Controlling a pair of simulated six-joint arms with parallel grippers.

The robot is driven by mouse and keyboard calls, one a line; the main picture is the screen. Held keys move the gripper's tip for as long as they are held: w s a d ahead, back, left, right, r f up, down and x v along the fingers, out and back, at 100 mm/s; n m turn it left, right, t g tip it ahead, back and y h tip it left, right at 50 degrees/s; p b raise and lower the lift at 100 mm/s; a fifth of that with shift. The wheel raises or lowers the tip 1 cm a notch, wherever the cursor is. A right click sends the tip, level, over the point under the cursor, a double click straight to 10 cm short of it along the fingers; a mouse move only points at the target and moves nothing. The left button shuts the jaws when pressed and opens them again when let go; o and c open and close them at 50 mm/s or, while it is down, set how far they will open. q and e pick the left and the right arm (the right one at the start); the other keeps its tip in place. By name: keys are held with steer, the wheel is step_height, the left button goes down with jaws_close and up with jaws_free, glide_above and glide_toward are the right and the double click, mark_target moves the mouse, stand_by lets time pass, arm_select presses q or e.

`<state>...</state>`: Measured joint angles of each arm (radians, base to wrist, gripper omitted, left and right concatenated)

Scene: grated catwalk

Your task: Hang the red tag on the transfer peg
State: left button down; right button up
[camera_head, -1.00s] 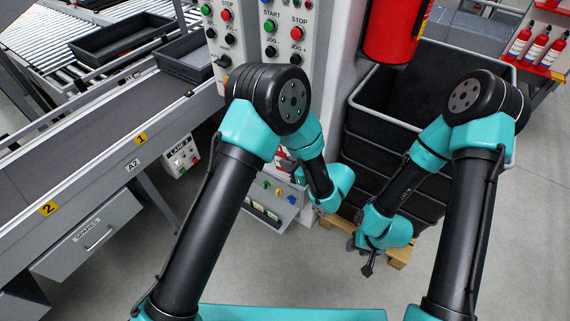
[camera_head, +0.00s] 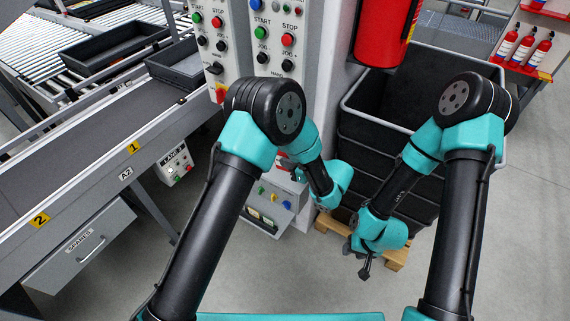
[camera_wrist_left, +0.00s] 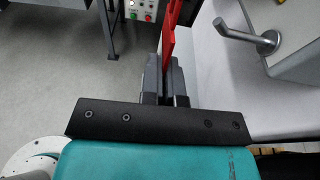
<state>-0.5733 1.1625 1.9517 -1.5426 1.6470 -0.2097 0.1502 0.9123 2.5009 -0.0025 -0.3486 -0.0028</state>
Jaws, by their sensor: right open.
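In the left wrist view my left gripper (camera_wrist_left: 167,72) is shut on the red tag (camera_wrist_left: 168,35), a thin red piece seen nearly edge-on and standing up beyond the fingertips. A grey metal peg with a round end (camera_wrist_left: 238,34) sticks out from a pale panel, right of the tag; tag and peg are apart. I take this to be the transfer peg. In the head view the left gripper is mostly hidden behind my left arm, near the pale machine column. My right gripper (camera_head: 365,268) is open, hanging low near the pallet, with nothing seen in it.
A conveyor (camera_head: 60,165) with dark trays runs along the left. A control panel (camera_head: 278,40) stands at the top centre, with a red extinguisher (camera_head: 385,30) beside it. Stacked dark bins (camera_head: 375,150) stand on a wooden pallet (camera_head: 398,256). Grey floor is free in front.

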arm_select(q)
steer(key=w+d+f, duration=0.1)
steer(key=w+d, duration=0.2)
steer(key=w, duration=0.2)
steer(key=shift+w+d+f, duration=0.15)
steer(key=shift+w+d, duration=0.15)
steer(key=shift+w, duration=0.05)
stand_by(0.8)
stand_by(0.5)
steer(key=c, duration=1.3)
jaws_free()
steer(key=v, duration=0.7)
steer(key=shift+s+d, duration=0.15)
steer(key=shift+d, duration=0.05)
steer(key=shift+a, duration=0.1)
